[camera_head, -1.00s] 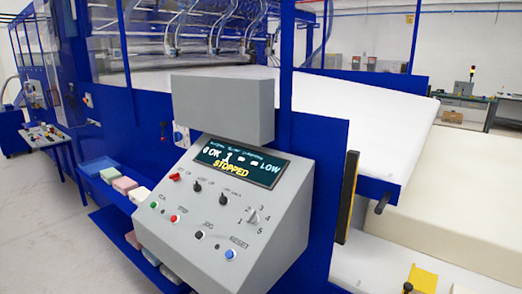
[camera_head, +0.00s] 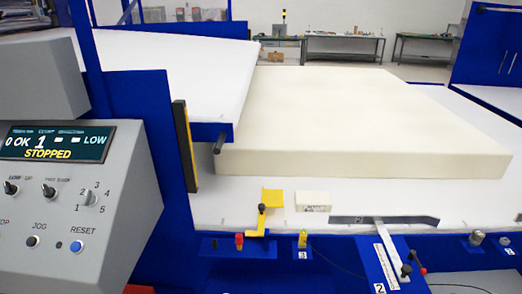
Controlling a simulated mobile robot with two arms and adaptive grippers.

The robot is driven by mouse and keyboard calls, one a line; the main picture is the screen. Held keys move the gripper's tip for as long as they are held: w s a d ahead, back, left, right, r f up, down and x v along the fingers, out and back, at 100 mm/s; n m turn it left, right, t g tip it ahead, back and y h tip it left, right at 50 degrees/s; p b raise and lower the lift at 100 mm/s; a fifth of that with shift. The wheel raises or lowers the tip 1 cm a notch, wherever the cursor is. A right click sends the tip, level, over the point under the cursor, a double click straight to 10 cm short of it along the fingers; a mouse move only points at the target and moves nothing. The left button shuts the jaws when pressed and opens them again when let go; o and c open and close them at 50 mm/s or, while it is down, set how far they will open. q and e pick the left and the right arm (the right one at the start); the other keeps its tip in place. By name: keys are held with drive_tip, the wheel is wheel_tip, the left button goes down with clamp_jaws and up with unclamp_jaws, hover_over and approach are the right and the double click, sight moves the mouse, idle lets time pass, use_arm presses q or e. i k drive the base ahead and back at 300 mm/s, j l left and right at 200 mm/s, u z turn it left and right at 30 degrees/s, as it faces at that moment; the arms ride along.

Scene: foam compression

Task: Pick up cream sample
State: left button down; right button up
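A small cream block (camera_head: 313,201) with faint dark marks on its front face lies on the white work surface (camera_head: 340,188). It sits in front of the large cream foam slab (camera_head: 360,115), apart from it, and to the right of a yellow bracket (camera_head: 272,199). I cannot tell for sure whether this small block is the cream sample. Neither of my grippers is in view.
A grey control panel (camera_head: 75,205) reading STOPPED stands at the left. A black and yellow post (camera_head: 186,145) rises beside the surface. A dark plate with a pale lever (camera_head: 390,248) and several knobs line the blue front edge. Benches (camera_head: 330,47) stand far back.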

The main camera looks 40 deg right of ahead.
sight(312, 201)
drive_tip(key=z, duration=1.55)
drive_tip(key=l+u, duration=0.15)
drive_tip(key=u, duration=0.3)
drive_tip(key=l+u, duration=0.15)
drive_tip(key=u, duration=0.25)
drive_tip(key=k+l+u, duration=0.2)
drive_tip(key=l, duration=0.25)
drive_tip(key=l+u, duration=0.15)
drive_tip(key=l, duration=0.25)
drive_tip(key=k+l+u, duration=0.2)
drive_tip(key=l, duration=0.2)
drive_tip(key=k+l+u, duration=0.15)
drive_tip(key=l, duration=0.25)
drive_tip(key=k+l+u, duration=0.2)
drive_tip(key=k+l, duration=0.05)
drive_tip(key=l, duration=0.05)
